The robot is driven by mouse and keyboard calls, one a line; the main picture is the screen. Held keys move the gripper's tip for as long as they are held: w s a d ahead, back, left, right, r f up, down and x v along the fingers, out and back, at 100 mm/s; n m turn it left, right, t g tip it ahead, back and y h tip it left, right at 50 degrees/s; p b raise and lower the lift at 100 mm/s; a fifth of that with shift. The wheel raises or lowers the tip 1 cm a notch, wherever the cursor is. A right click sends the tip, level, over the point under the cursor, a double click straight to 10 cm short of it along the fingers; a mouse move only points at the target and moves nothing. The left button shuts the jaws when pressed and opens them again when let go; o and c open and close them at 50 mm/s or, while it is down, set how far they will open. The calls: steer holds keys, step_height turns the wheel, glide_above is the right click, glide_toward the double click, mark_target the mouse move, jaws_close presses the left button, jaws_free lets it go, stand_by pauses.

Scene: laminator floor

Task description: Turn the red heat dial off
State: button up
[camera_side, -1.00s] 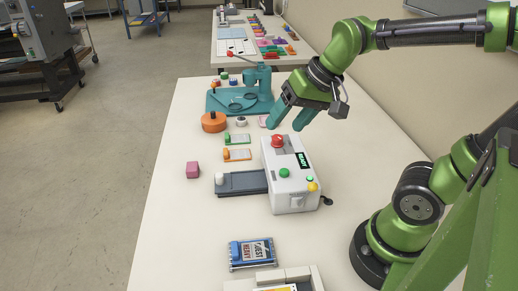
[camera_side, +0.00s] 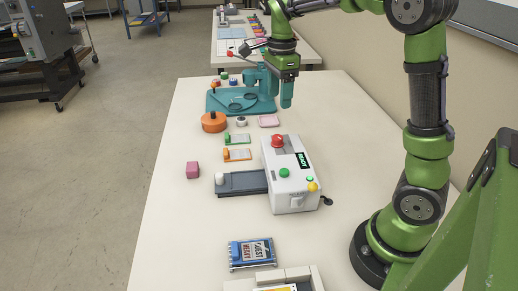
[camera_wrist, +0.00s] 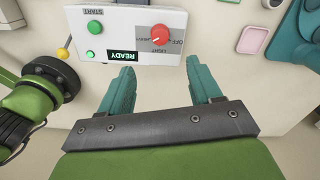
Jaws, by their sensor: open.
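The white laminator (camera_side: 291,190) stands on the table with the red heat dial (camera_side: 277,141) on the far end of its top. In the wrist view the red dial (camera_wrist: 160,34) sits on a grey scale plate with printed words, near a READY display (camera_wrist: 124,57); the pointer's exact setting is too small to tell. My gripper (camera_side: 286,100) points down beyond the laminator, behind and above the dial, apart from it. In the wrist view its teal fingers (camera_wrist: 163,80) are spread with nothing between them.
A green button (camera_side: 284,173) and a yellow-knobbed lever (camera_side: 312,186) are on the laminator. A grey tray (camera_side: 243,183) extends left. A teal press (camera_side: 235,98) and pink dish (camera_side: 268,121) lie beyond. An orange round object (camera_side: 213,122) stands left. The table's left front is mostly clear.

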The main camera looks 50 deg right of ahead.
mark_target(277, 137)
step_height(277, 137, down, 13)
steer(key=shift+f, duration=0.1)
steer(key=shift+c, duration=0.5)
steer(key=c, duration=0.9)
